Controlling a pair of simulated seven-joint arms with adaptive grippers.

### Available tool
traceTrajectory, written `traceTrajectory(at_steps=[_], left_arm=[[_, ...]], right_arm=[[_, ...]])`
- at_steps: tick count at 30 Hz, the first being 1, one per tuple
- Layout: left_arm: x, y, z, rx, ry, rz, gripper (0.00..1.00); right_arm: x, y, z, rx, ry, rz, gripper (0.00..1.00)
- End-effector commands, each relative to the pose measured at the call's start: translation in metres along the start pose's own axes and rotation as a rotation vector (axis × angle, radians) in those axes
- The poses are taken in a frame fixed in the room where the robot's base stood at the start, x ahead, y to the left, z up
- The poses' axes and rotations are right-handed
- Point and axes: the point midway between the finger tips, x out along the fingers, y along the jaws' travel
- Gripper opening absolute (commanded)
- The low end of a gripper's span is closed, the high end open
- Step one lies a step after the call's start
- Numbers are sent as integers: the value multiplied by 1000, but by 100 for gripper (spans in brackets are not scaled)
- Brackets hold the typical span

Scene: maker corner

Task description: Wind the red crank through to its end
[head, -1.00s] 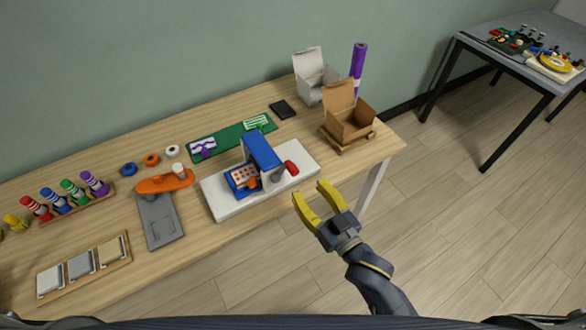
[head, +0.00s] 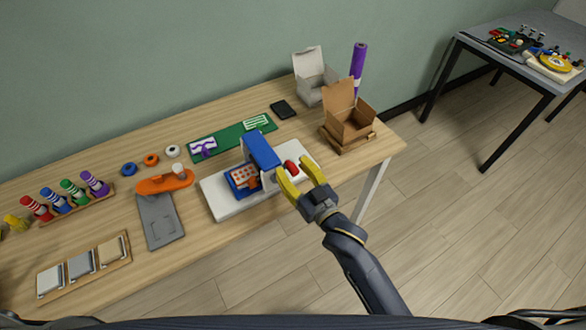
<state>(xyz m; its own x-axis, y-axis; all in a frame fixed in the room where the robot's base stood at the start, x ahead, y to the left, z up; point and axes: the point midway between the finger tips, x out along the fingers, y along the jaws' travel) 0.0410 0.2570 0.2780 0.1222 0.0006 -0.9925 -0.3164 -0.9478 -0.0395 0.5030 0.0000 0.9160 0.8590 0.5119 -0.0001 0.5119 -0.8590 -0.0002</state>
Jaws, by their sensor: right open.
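The red crank (head: 291,167) sticks out at the right side of a blue and grey machine (head: 262,152) on a white base board (head: 225,207). My right gripper (head: 298,177) is open, its yellow fingers pointing up and left at the crank. The crank's red grip shows between the two fingertips; I cannot tell whether they touch it. The lower part of the crank is partly hidden by the near finger.
An open cardboard box (head: 349,126) stands at the table's right end, near a purple roll (head: 358,64) and a white box (head: 312,80). An orange and grey tool (head: 160,215) lies left of the machine.

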Motion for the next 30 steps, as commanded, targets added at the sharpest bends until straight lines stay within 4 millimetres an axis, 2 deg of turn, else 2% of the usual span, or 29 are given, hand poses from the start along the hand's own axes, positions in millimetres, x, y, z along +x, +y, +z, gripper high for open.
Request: traceTrajectory(at_steps=[2, 14, 30], left_arm=[[0, 0, 0, 0, 0, 0, 31], [0, 0, 0, 0, 1, 0, 31], [0, 0, -1, 0, 1, 0, 31]], right_arm=[[0, 0, 0, 0, 0, 0, 48], [0, 0, 0, 0, 0, 0, 1], [0, -1, 1, -4, -2, -1, 0]])
